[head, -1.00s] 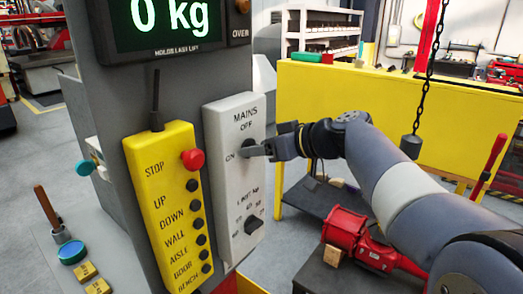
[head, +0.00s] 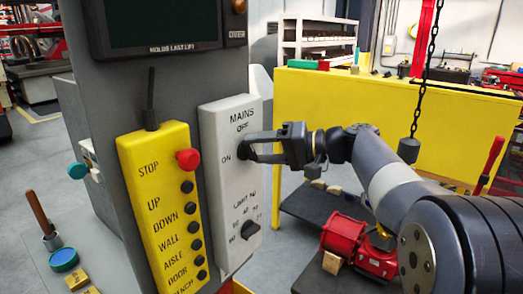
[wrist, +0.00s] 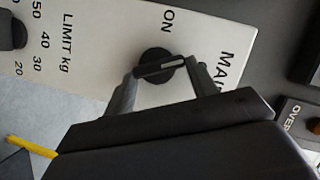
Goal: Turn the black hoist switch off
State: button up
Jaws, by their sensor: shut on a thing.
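The black hoist switch (wrist: 152,57) is a round knob with a white line, on the white MAINS panel (head: 222,190). In the wrist view its line points toward the MAINS lettering, the OFF side, and away from the ON label's direction. My gripper (head: 248,149) is shut on the knob, with one finger on either side of it. In the head view the fingers hide most of the knob. The OFF word is partly hidden in the wrist view. The weight display (head: 150,24) above is dark.
A yellow pendant (head: 162,215) with a red STOP button (head: 188,159) stands left of the panel. A black LIMIT knob (head: 250,229) is lower on the panel. A chain with a dark weight (head: 408,150) hangs at right, near my arm. A red machine (head: 345,235) sits below.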

jog(key=m, duration=0.1)
jog(key=m+y, duration=0.1)
jog(key=m, duration=0.1)
jog(key=m+y, duration=0.1)
jog(key=shift+w+d+f+m, duration=0.1)
jog(key=shift+w+f+m, duration=0.1)
jog(key=shift+f+m, duration=0.2)
dwell(0.4)
jog(key=o, duration=1)
jog(key=b+v, duration=0.2)
jog(key=v, duration=0.9)
jog(key=shift+f, duration=0.15)
jog(key=p+x, duration=0.1)
jog(key=x, duration=1)
jog(key=shift+r+p, duration=0.2)
jog(key=shift+p, duration=0.1)
